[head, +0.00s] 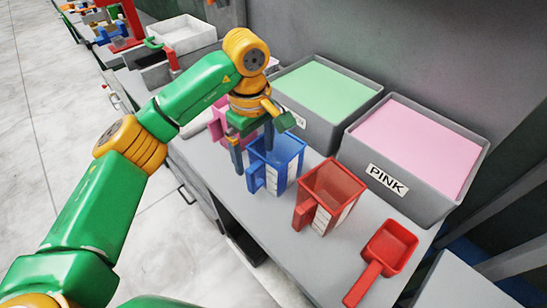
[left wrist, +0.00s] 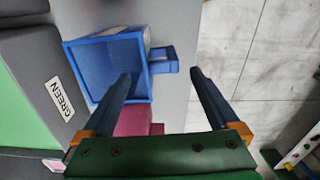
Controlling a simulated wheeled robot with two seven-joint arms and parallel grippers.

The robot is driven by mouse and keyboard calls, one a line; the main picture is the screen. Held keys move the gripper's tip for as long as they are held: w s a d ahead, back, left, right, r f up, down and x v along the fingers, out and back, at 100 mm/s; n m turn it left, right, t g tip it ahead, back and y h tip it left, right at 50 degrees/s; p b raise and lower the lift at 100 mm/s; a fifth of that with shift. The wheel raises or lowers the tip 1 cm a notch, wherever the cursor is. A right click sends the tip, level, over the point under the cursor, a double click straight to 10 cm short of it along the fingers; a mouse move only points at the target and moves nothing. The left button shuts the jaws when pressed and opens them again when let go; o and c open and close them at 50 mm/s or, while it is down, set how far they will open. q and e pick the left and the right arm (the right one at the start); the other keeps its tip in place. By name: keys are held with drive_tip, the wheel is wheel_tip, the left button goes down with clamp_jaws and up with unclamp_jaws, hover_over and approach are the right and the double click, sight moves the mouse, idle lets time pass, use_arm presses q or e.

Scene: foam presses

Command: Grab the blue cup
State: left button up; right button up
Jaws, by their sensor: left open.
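The blue cup (head: 279,162) stands upright on the grey bench, between a pink cup (head: 216,122) and a red cup (head: 330,194). Its handle faces the bench's front edge. My left gripper (head: 253,152) is open at the blue cup and partly hides it and the pink cup. In the left wrist view, the blue cup (left wrist: 106,62) is seen from above and looks empty. The open fingers of my left gripper (left wrist: 163,82) show there, one overlapping the cup's rim area and the other beyond the handle side. I cannot tell whether they touch it. My right gripper is not in view.
A bin of green material (head: 289,118) and a bin of pink material labelled PINK (head: 377,180) stand behind the cups. A red scoop (head: 390,247) lies at the right. A white bin (head: 183,35) is farther back. The bench's front edge runs close to the cups.

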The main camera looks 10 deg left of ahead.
sight(257, 184)
use_arm(q)
drive_tip(key=shift+f, duration=0.5)
drive_tip(key=shift+s, duration=0.2)
drive_tip(key=shift+s+d+f, duration=0.1)
drive_tip(key=shift+s+f, duration=0.1)
drive_tip(key=shift+f, duration=0.1)
drive_tip(key=f+p, duration=0.1)
drive_tip(key=f, duration=0.1)
drive_tip(key=f+p, duration=0.1)
drive_tip(key=f, duration=0.1)
drive_tip(key=f+p, duration=0.1)
drive_tip(key=shift+w+f, duration=0.25)
drive_tip(key=shift+f, duration=0.4)
clamp_jaws()
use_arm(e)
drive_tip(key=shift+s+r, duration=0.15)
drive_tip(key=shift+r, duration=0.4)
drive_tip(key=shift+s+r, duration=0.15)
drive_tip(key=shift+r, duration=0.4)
use_arm(q)
drive_tip(key=shift+r, duration=0.1)
